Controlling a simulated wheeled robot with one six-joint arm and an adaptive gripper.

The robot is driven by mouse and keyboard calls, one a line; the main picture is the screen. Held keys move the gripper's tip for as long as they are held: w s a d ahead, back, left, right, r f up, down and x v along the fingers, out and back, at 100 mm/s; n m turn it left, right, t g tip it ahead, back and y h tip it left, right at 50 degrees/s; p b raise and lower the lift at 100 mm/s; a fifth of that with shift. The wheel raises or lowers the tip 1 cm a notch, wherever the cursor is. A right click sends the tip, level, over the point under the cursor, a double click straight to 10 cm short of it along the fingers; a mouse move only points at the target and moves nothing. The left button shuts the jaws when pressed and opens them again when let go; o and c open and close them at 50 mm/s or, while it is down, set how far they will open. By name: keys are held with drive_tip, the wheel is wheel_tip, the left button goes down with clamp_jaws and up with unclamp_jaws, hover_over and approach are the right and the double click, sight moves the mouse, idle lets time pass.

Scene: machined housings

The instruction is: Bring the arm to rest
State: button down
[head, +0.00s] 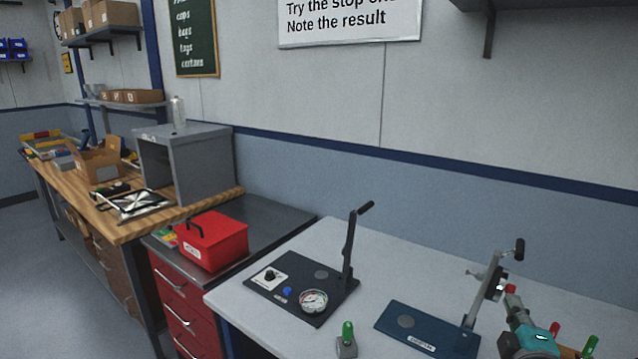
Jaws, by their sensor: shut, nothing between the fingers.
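No gripper fingers can be made out in the head view, so where my gripper is relative to the bench does not show. The frame's bottom edge cuts off the lower part of this body.
A black lever fixture (330,290) with a dial and a blue lever fixture (425,330) stand on the bench. A green-topped piece (347,338) is between them at the front. Red and green handles stand at far right. A red box (212,242) sits left.

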drive_tip(key=s+a+f+m+y, duration=0.1)
drive_tip(key=s+a+f+m, duration=0.1)
drive_tip(key=s+a+f, duration=0.35)
drive_tip(key=s+a+f+m+g+y, duration=0.1)
drive_tip(key=s+a+f+m, duration=0.1)
drive_tip(key=s+f, duration=0.55)
drive_tip(key=s+a+f+m+y, duration=0.1)
drive_tip(key=s+a+f+m, duration=0.15)
drive_tip(key=s+f, duration=0.4)
drive_tip(key=s+a+f+m+g+y, duration=0.1)
drive_tip(key=s+a+m, duration=0.2)
drive_tip(key=s, duration=1)
drive_tip(key=s+a+f+m+g+y, duration=0.1)
drive_tip(key=s+a+m, duration=0.2)
drive_tip(key=s, duration=0.9)
drive_tip(key=shift+s+a+m, duration=0.35)
drive_tip(key=shift+s+a, duration=0.05)
drive_tip(key=shift+a, duration=0.3)
